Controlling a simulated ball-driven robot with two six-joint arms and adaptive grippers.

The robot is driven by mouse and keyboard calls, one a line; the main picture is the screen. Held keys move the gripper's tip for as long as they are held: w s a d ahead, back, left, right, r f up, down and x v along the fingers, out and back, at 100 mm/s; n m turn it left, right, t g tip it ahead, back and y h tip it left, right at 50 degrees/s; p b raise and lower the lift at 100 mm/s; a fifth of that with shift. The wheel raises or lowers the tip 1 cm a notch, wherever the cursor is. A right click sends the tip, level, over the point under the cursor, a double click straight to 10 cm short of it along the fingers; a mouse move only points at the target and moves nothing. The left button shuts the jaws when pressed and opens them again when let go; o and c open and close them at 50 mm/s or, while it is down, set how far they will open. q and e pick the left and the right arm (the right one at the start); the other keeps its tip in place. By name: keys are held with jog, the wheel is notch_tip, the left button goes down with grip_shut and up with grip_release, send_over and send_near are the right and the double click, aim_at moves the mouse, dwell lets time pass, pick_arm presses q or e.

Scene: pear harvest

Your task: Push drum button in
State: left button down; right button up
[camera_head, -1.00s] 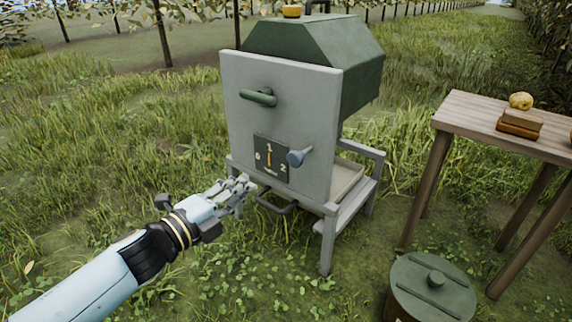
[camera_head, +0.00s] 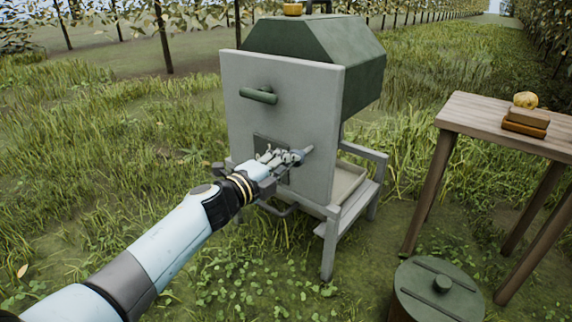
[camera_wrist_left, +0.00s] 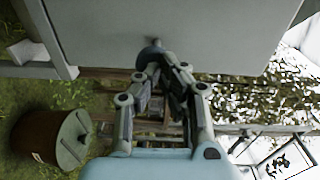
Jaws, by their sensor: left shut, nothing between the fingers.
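The machine has a pale grey front panel (camera_head: 300,100) with a green drum housing (camera_head: 325,45) behind it. A blue-grey round button (camera_head: 297,157) on a short stem sticks out low on the panel; it also shows in the left wrist view (camera_wrist_left: 149,55). My left gripper (camera_head: 285,158) is shut and empty, with its fingertips right at the button; contact cannot be told. In the left wrist view the fingertips (camera_wrist_left: 163,60) sit close beside the button. The gripper hides much of the dark dial plate (camera_head: 264,141). My right gripper is not in view.
A green bar handle (camera_head: 259,95) sits higher on the panel. A wooden table (camera_head: 480,115) with stacked blocks (camera_head: 526,121) and a yellow fruit (camera_head: 525,100) stands at right. A lidded bin (camera_head: 437,288) stands at front right. Grass at left is clear.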

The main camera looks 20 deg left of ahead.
aim_at(295, 165)
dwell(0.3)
pick_arm(q)
jog(key=x, duration=0.3)
jog(key=shift+w+d, duration=0.1)
jog(key=shift+w, duration=0.2)
jog(key=shift+r, duration=0.15)
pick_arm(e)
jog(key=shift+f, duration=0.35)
